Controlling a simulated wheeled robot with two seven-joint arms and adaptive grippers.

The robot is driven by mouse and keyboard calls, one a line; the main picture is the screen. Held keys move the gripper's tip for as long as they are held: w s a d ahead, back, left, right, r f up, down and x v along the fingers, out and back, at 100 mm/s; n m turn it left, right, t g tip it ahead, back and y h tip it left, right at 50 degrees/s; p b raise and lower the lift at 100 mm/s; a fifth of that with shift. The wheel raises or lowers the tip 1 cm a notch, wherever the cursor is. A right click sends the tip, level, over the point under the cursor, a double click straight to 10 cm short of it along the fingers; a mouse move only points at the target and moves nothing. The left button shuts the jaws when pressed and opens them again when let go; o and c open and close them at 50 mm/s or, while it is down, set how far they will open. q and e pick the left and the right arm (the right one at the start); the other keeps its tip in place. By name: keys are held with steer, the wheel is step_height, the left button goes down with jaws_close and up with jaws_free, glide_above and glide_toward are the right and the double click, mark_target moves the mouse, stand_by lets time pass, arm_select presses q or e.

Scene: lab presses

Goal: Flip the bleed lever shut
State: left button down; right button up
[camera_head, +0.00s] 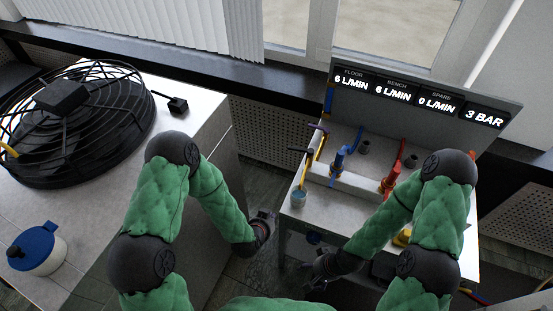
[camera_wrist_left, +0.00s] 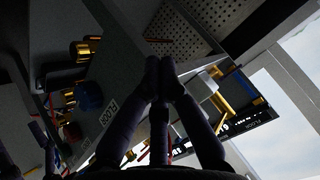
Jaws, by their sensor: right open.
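A white bench (camera_head: 340,205) at the right carries a pipe manifold. A yellow pipe (camera_head: 309,165) at its left end points down towards a small blue cup (camera_head: 298,198). A thin dark lever-like bar (camera_head: 299,150) and a purple one (camera_head: 318,128) sit by this pipe; I cannot tell which is the bleed lever or its setting. My left gripper (camera_head: 266,218) is left of the bench's front corner, apart from the levers. In the left wrist view its fingertips (camera_wrist_left: 160,66) are together with nothing seen between them. My right gripper (camera_head: 318,274) is open, low before the bench.
A blue valve (camera_head: 338,160) and a red valve (camera_head: 390,180) stand on the manifold. A display panel (camera_head: 420,100) behind reads 6, 6 and 0 L/MIN and 3 BAR. A caged black fan (camera_head: 75,125) and a blue-lidded pot (camera_head: 38,250) occupy the left table.

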arm_select(q)
steer(key=r+m, duration=0.1)
steer(key=m+t+b, duration=0.2)
steer(key=m+t, duration=0.7)
steer(key=m, duration=0.1)
glide_toward(301, 150)
steer(key=s+a+f, duration=0.1)
steer(key=s+a, duration=0.3)
steer(key=s, duration=0.2)
steer(key=w+d+b, duration=0.2)
steer(key=w+b, duration=0.1)
steer(key=w, duration=1)
steer(key=shift+y+b, duration=0.3)
steer(key=shift+b, duration=0.05)
steer(key=shift+w+d, duration=0.1)
steer(key=shift+w+r+b, duration=0.15)
steer(key=shift+w+b, duration=0.5)
steer(key=shift+w, duration=0.35)
